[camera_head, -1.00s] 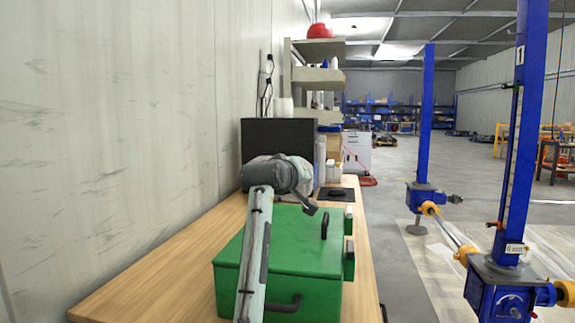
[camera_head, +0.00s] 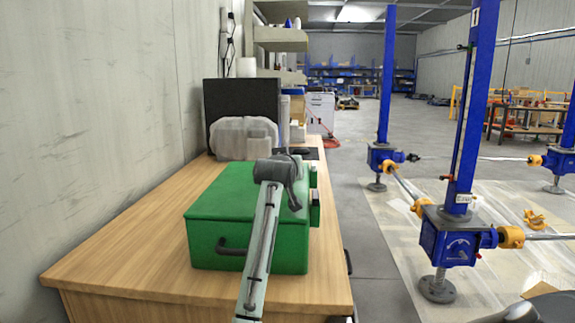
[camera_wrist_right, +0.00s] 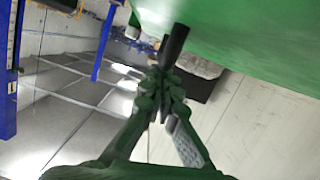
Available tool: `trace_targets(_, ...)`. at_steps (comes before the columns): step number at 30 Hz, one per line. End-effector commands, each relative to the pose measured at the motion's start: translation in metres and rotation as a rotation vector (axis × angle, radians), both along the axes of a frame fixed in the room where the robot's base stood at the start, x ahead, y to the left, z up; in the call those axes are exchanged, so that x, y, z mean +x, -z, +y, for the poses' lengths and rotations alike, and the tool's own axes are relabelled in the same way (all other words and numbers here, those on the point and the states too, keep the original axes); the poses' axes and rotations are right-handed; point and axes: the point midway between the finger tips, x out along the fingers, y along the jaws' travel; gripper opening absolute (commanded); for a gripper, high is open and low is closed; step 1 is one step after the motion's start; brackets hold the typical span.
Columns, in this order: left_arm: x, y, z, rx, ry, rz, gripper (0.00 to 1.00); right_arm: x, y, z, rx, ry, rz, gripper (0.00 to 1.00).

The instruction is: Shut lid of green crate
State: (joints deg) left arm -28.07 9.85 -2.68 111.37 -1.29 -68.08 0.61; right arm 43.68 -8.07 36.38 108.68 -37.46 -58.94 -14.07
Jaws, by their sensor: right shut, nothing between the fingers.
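The green crate (camera_head: 250,247) stands on the wooden workbench. Its lid (camera_head: 225,195) lies flat on top, with no gap that I can make out. A dark handle (camera_head: 232,249) is on its front. One of my arms crosses in front of the crate and hides part of its right side. In the right wrist view my right gripper (camera_wrist_right: 163,80) is shut and empty. Its fingertips are near a dark bar (camera_wrist_right: 176,42), which stands out by a green surface (camera_wrist_right: 240,30); whether they touch is unclear. My left gripper is not identifiable in view.
A translucent container (camera_head: 232,138) and a black panel (camera_head: 240,98) stand behind the crate on the workbench (camera_head: 110,255). The wall is close on the left. Blue screw jacks (camera_head: 447,237) stand on the floor to the right. The bench is clear left of the crate.

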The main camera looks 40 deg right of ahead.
Motion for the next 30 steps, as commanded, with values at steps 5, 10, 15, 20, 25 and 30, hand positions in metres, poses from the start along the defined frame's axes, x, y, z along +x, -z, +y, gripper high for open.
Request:
trace_targets(5, 0.0, 0.0, 0.001, 0.001, 0.0, 0.001, 0.73, 0.0, 0.004, 0.0, 0.006, 0.001, 0.007, 0.0)
trace_targets(10, -0.002, 0.003, 0.004, 0.005, 0.0, 0.007, 0.73, -0.001, 0.005, 0.0, 0.007, 0.001, 0.01, 0.0)
trace_targets(15, -0.002, 0.004, 0.003, 0.004, 0.0, 0.007, 0.73, -0.008, 0.003, 0.01, 0.007, 0.0, 0.011, 0.0)
trace_targets(20, -0.002, 0.003, 0.002, 0.003, 0.0, 0.006, 0.73, -0.026, -0.007, 0.034, 0.005, -0.001, 0.006, 0.0)
trace_targets(25, -0.002, 0.003, 0.001, 0.002, 0.0, 0.005, 0.73, -0.048, -0.018, 0.063, 0.004, -0.002, 0.002, 0.0)
trace_targets(30, -0.002, 0.003, 0.001, 0.001, 0.0, 0.005, 0.73, -0.064, -0.026, 0.082, 0.002, -0.001, 0.001, 0.0)
